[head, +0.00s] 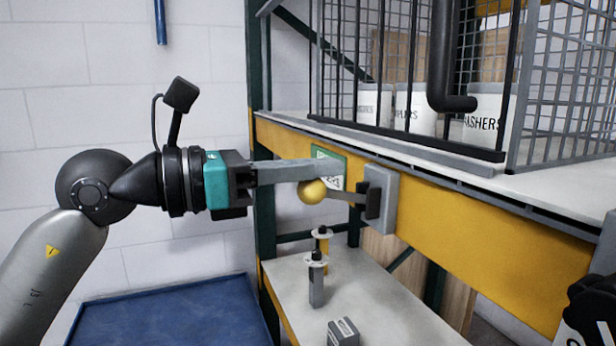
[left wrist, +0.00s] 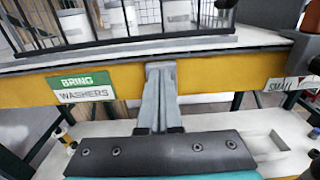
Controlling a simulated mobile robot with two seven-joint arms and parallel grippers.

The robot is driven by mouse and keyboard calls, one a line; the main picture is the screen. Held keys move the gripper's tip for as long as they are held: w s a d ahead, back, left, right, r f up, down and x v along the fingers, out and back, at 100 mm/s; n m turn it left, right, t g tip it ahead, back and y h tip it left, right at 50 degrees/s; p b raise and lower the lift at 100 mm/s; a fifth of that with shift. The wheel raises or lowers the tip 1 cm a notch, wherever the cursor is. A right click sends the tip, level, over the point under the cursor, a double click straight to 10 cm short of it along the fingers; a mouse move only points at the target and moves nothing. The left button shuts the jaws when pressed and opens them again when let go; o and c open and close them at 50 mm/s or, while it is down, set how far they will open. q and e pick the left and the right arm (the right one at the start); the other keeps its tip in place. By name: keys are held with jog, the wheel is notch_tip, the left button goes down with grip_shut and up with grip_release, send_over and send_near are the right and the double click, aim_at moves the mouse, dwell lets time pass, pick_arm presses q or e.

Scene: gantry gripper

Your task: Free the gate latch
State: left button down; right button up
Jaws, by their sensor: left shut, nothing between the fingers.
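The gate latch is a dark lever (head: 345,195) with a yellow ball knob (head: 312,191), pivoting on a grey plate (head: 388,205) on the yellow beam. The lever lies nearly level, knob to the left. My left gripper (head: 333,169) comes in from the left, shut and empty, its fingers just above the knob in the picture; I cannot tell whether they touch. Its shut fingers also show in the left wrist view (left wrist: 158,80), pointing at the beam; the knob cannot be made out there. The barred gate (head: 400,60) stands above, with a black handle (head: 445,60). My right gripper is not in view.
A green-and-white sign (left wrist: 82,88) reading "BRING WASHERS" is on the yellow beam (head: 480,220). White bins (head: 485,108) stand behind the bars. A lower shelf (head: 385,305) holds small upright parts (head: 317,280) and a grey block (head: 343,332). A blue surface (head: 170,312) lies lower left.

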aim_at(319, 194)
pick_arm(q)
jog(key=shift+w+d+f+b, duration=0.15)
jog(key=shift+f+b, duration=0.35)
jog(key=shift+f, duration=0.5)
jog(key=shift+f+b, duration=0.55)
jog(key=shift+s+a+r, duration=0.2)
jog(key=shift+a+r, duration=0.15)
jog(key=shift+a, duration=0.15)
jog(key=shift+s+a+r, duration=0.2)
jog(key=shift+a+r, duration=0.15)
jog(key=shift+a, duration=0.1)
jog(key=b+v, duration=0.3)
jog(key=v, duration=0.4)
